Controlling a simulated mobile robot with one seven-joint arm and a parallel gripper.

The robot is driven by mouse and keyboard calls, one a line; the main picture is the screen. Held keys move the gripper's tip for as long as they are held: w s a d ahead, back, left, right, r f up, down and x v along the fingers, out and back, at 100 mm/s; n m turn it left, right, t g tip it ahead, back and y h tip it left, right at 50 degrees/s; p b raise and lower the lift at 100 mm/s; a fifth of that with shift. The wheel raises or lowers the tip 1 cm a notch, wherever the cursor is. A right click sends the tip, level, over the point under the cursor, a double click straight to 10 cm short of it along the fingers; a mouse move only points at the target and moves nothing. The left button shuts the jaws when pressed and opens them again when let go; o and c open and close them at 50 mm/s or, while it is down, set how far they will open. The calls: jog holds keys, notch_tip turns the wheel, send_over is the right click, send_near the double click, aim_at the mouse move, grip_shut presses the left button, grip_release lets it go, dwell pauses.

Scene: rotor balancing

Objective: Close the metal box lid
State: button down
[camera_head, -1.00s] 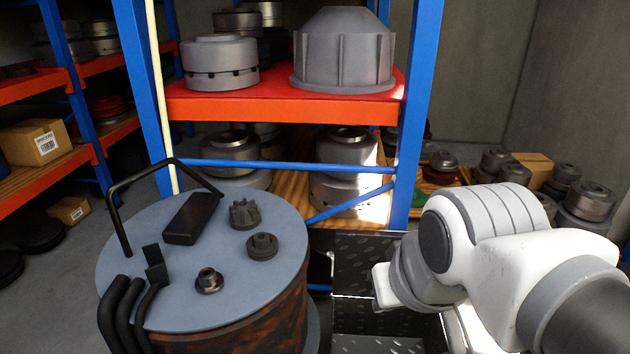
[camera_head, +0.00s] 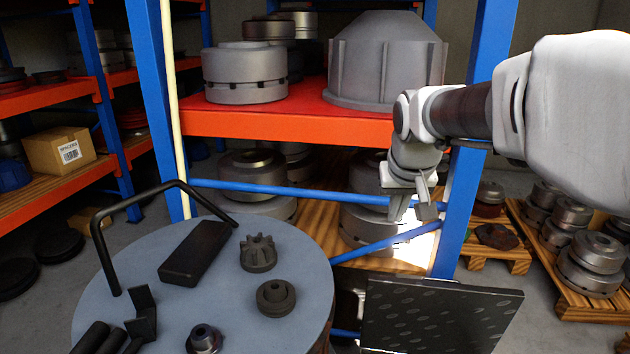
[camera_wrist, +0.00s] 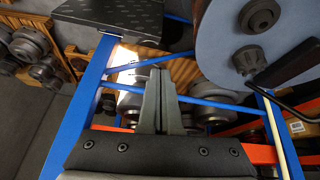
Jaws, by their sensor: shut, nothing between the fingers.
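The metal box's lid (camera_head: 440,318) is a dark diamond-plate panel at the lower right of the head view, beside the round table. It looks tilted, with its box mostly hidden or below the frame. A dark plate, which looks like this lid, also shows at the top left of the wrist view (camera_wrist: 112,16).
The round table (camera_head: 130,255) at left carries a black block (camera_head: 197,253), a gear (camera_head: 258,252) and a black bar handle (camera_head: 150,200). The blue-and-orange rack (camera_head: 260,125) stands close behind my gripper. Pallets of metal parts (camera_head: 590,250) stand at right.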

jog(key=w+d+f+b, duration=0.4)
jog(key=w+f, duration=0.7)
jog(key=w, duration=0.3)
jog(key=shift+m+g, duration=0.3)
jog(key=shift+m, duration=0.6)
jog(key=shift+s+d+b+x, duration=0.1)
jog(key=shift+d+b+x, duration=0.7)
jog(key=shift+x, duration=4.2)
jog(key=shift+s+d+b+x, duration=0.1)
jog(key=shift+b+x, duration=1.4)
jog(key=shift+x, duration=3.5)
jog(key=shift+s+d+b+x, duration=0.1)
jog(key=shift+d+b+x, duration=0.75)
jog(key=shift+x, duration=4.15)
jog(key=shift+a+b, duration=0.3)
jog(key=shift+a, duration=0.05)
